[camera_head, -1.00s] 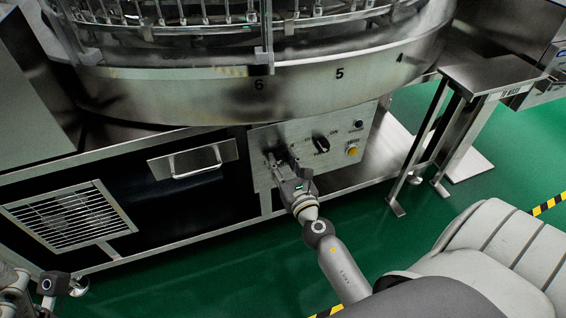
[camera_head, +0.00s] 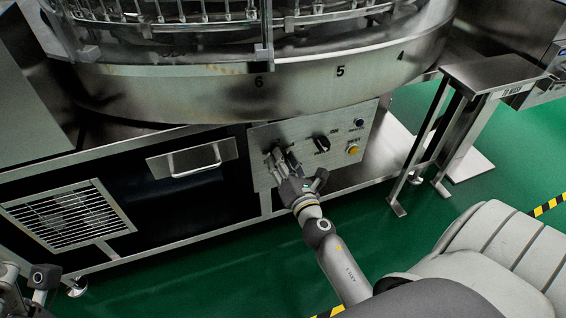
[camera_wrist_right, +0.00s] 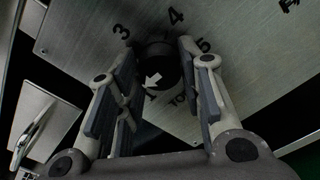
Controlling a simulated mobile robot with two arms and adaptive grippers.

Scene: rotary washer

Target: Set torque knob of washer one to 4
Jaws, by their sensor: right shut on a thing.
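The torque knob (camera_wrist_right: 157,62) is black with a white arrow. It sits on the washer's control panel (camera_head: 357,112), and the numbers 3, 4 and 5 show around its far side in the right wrist view. I cannot surely read which number the arrow points at. My right gripper (camera_head: 279,156) is at the left part of this panel. In the right wrist view the gripper (camera_wrist_right: 158,75) has one finger on each side of the knob and is shut on it. In the head view the gripper hides most of the knob.
Another black knob (camera_head: 321,144), a yellow button (camera_head: 352,149) and a dark button (camera_head: 359,124) are to the right on the panel. A drawer handle (camera_head: 195,161) is to the left. A steel stand (camera_head: 490,74) stands at the right. Green floor is open in front.

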